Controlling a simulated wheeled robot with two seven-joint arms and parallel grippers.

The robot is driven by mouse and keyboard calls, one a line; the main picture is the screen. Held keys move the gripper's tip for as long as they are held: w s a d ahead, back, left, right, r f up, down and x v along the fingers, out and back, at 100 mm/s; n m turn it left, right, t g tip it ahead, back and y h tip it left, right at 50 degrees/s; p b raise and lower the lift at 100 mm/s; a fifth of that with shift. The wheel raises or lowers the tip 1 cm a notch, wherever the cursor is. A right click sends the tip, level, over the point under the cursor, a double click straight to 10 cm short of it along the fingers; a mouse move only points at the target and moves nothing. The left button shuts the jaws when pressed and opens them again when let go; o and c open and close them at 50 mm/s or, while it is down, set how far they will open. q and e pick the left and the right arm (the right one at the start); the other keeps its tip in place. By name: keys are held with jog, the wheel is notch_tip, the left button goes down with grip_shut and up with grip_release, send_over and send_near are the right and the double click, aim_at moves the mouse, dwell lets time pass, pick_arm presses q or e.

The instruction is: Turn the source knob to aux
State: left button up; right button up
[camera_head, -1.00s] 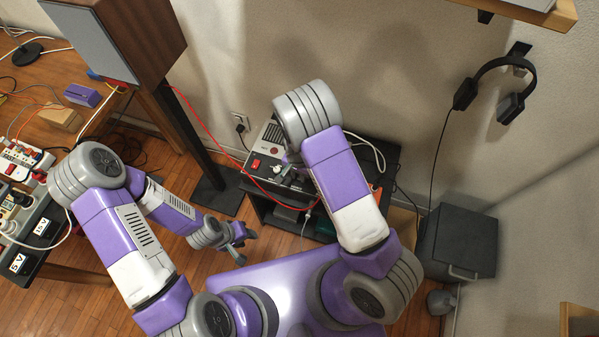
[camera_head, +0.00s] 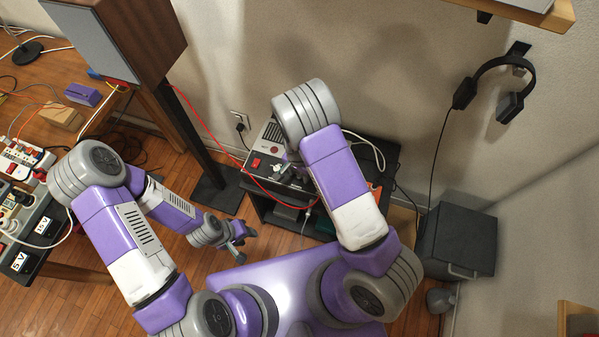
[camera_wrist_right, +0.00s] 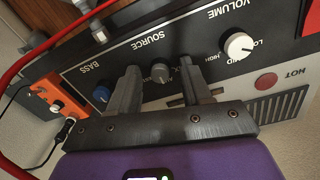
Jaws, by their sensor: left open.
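The source knob (camera_wrist_right: 160,72) is a small grey knob under the printed word SOURCE, upside down in the right wrist view, on the front of a dark audio unit (camera_wrist_right: 215,68). My right gripper (camera_wrist_right: 160,82) is open, with one finger on each side of the knob and a gap to it visible. In the head view my right gripper (camera_head: 284,171) is at the unit, partly covered by my own arm. The knob's position labels, aux among them, cannot be read. My left gripper (camera_head: 243,241) is open and empty over the floor, left of the unit.
A red cable (camera_head: 213,132) runs to the unit. A speaker (camera_head: 115,40) on a stand is to the left. Headphones (camera_head: 497,88) hang on the wall, above a dark box (camera_head: 457,243).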

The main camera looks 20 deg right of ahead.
notch_tip(320, 180, up, 8)
jog(key=shift+w+a+f+p, duration=0.1)
jog(key=shift+f+p, duration=0.1)
jog(key=shift+p, duration=0.8)
